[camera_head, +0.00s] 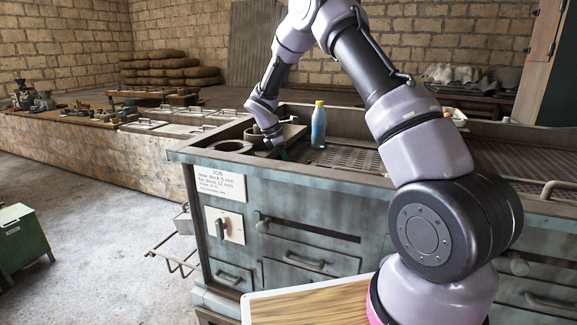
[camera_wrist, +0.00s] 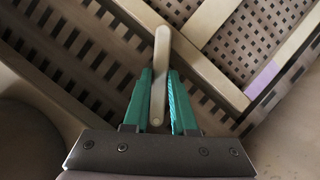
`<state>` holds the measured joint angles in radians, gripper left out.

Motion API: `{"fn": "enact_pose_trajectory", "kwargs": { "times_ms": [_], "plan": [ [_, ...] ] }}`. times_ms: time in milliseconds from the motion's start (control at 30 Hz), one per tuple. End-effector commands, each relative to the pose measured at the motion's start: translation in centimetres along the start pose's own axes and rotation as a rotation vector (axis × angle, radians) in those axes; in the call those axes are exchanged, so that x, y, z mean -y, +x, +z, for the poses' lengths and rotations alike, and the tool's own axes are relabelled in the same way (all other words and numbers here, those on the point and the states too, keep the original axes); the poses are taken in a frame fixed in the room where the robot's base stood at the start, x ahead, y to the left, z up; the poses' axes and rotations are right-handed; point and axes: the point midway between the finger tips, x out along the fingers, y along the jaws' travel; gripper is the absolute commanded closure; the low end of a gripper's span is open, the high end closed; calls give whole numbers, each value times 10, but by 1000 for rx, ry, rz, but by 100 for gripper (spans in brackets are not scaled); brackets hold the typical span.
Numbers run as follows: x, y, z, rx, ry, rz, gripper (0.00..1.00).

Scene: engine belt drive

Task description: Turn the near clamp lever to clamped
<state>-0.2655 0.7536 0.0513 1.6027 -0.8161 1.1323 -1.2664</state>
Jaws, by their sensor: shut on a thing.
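My gripper (camera_wrist: 160,76) has its two green fingers on either side of a pale, rounded bar in the wrist view, and is shut on it. The bar looks like the handle of the near clamp lever (camera_wrist: 161,48). It points away from the palm, over a slotted metal deck.
A blue bottle with a yellow cap (camera_head: 318,127) stands on the deck right of my gripper. A dark round ring (camera_head: 230,146) lies left of it. The bench front has a job sign (camera_head: 221,181) and a switch plate (camera_head: 225,226). A wooden-topped board (camera_head: 310,307) is in front.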

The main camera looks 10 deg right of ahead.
Motion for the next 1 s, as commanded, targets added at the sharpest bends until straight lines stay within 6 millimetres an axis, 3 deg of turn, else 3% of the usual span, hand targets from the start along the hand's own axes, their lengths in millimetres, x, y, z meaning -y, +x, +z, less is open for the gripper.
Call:
{"fn": "enact_pose_trajectory", "kwargs": {
  "times_ms": [500, 1000],
  "plan": [
    [-3, 1, -1, -1, 407, -170, 100],
    [-4, 0, 0, -1, 570, -237, 100]
  ]
}}
